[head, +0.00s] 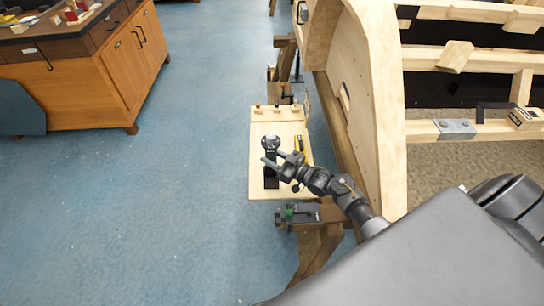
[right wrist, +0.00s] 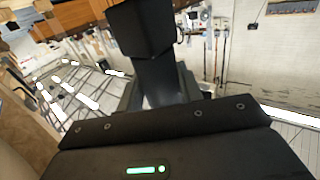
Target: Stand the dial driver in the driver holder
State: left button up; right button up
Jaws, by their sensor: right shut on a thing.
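My right gripper (head: 273,158) is over the small wooden shelf (head: 259,190) in the head view. It is shut on a black tool with a round, pale-marked top (head: 270,141), which I take to be the dial driver. In the right wrist view, the dark driver (right wrist: 143,30) stands between the fingers and hides what lies behind it. A black strip (head: 271,182) shows just below the gripper; I cannot tell whether it is part of the driver or the driver holder. No separate holder can be made out. My left gripper is not in view.
A yellow and black item (head: 299,144) lies on the shelf, right of the driver. A rail with small pegs (head: 276,112) runs along the back. The curved wooden bodyframe (head: 372,90) stands close on the right. A cabinet (head: 95,90) stands far left, with open blue floor between.

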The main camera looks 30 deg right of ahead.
jog(key=shift+f+b, duration=1.4)
jog(key=shift+f, duration=0.4)
jog(key=shift+f+b, duration=0.5)
jog(key=shift+f, duration=0.1)
jog(key=o, duration=1.2)
jog(key=shift+f, duration=0.2)
